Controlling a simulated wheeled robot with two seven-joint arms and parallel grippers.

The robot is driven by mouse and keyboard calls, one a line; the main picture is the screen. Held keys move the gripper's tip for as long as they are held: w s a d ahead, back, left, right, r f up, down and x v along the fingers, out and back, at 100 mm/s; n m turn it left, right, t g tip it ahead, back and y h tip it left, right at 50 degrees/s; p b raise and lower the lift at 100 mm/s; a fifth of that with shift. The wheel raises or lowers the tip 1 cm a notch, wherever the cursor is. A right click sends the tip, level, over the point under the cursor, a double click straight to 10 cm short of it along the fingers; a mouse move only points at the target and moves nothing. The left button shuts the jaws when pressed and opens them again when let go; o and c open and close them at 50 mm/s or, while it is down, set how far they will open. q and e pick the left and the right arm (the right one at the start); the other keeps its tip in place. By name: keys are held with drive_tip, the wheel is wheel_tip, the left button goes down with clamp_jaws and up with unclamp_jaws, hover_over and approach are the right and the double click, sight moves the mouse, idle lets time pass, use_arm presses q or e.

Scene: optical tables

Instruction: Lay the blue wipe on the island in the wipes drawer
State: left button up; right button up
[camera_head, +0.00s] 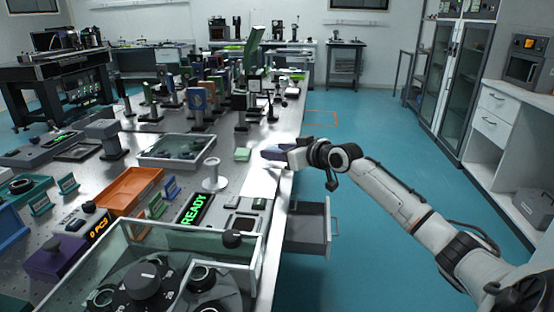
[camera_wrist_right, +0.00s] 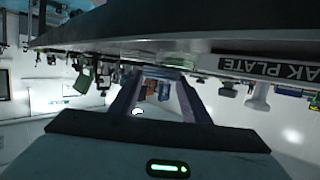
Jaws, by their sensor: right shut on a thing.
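My right gripper (camera_head: 280,152) is over the right edge of the long optical table. A dark bluish-purple piece shows at its fingertips and I take it for the blue wipe (camera_head: 270,154), though its outline is hard to make out. In the right wrist view, two purplish fingers (camera_wrist_right: 160,92) reach forward, with a narrow purplish strip across their far ends. A grey drawer (camera_head: 308,246) stands pulled out at the table's right side, below and nearer than the gripper. Its label is not readable. My left gripper is out of view.
A pale green pad (camera_head: 242,154) and a white post (camera_head: 214,184) stand left of the gripper. An orange tray (camera_head: 128,190), a READY display (camera_head: 195,208) and a clear-walled box (camera_head: 190,262) crowd the near table. The blue-green floor right of the drawer is clear.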

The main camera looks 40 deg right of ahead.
drive_tip(key=shift+f, duration=1.3)
drive_tip(key=o, duration=0.7)
drive_tip(key=shift+o, duration=0.2)
drive_tip(key=shift+r, duration=0.2)
